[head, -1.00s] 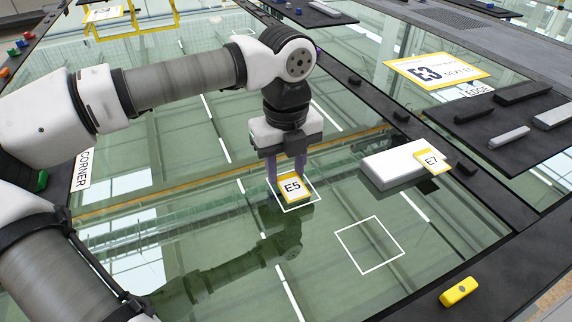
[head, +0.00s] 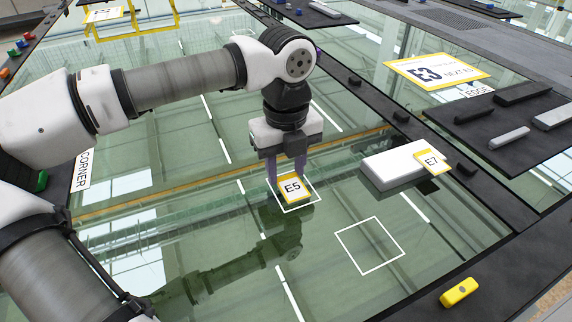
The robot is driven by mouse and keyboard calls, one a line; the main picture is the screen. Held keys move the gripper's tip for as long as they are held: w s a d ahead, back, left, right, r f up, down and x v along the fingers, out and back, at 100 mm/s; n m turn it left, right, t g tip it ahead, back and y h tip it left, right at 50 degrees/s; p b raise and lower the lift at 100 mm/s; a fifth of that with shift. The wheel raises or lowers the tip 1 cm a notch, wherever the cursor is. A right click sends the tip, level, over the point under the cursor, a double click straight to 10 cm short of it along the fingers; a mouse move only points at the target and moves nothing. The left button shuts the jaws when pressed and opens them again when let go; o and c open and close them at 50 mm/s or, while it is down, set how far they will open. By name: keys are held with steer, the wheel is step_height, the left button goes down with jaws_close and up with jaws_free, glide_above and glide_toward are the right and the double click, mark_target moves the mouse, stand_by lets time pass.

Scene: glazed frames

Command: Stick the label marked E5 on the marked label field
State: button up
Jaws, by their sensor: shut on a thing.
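The E5 label (head: 293,187) is a small yellow-edged white square with black print. It is between the purple fingers of my gripper (head: 287,177), which is shut on it. The label appears within a white outlined square field (head: 299,207) on the glass pane (head: 215,235). I cannot tell whether the label touches the glass. A second white outlined square (head: 370,245) lies empty to the right on the same pane. The E7 label (head: 433,161) hangs at the right end of a white block (head: 400,166).
A large E3 sign (head: 437,70) and an EDGE sign (head: 479,90) are at the upper right. A dark tray with bars (head: 478,133) is at the right. A yellow block (head: 459,291) is on the dark frame at lower right. A CORNER sign (head: 82,170) is at left.

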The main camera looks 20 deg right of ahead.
steer(key=o, duration=0.9)
step_height(320, 180, up, 14)
steer(key=p, duration=0.8)
